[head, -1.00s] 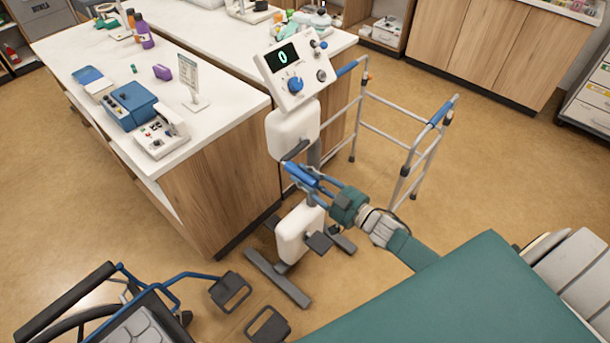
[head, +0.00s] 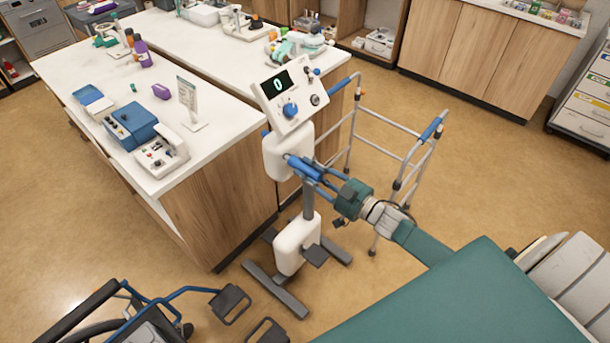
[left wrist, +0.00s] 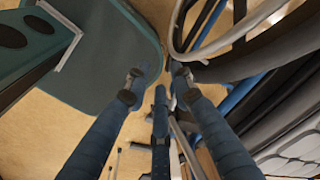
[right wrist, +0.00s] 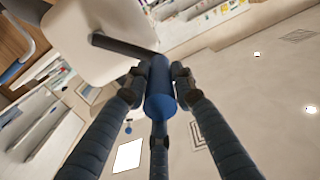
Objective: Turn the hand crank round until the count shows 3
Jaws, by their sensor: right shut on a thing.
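The hand-crank machine stands on a floor frame, with a white upper housing (head: 281,157) and a tilted panel on top. Its dark display (head: 276,84) shows 0. My right gripper (head: 300,164) is shut on the blue crank handle (right wrist: 160,88), at the near right side of the housing. In the right wrist view the handle lies between both fingers, and a dark crank arm (right wrist: 124,46) runs from it to the white housing. My left gripper (left wrist: 158,74) shows only in its wrist view, with its fingers apart and nothing between them.
A walking frame (head: 397,160) stands just right of the machine. A white-topped counter (head: 215,115) is close on its left. A wheelchair (head: 130,310) is at the lower left. A green surface (head: 470,300) fills the lower right. Open floor lies beyond the walker.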

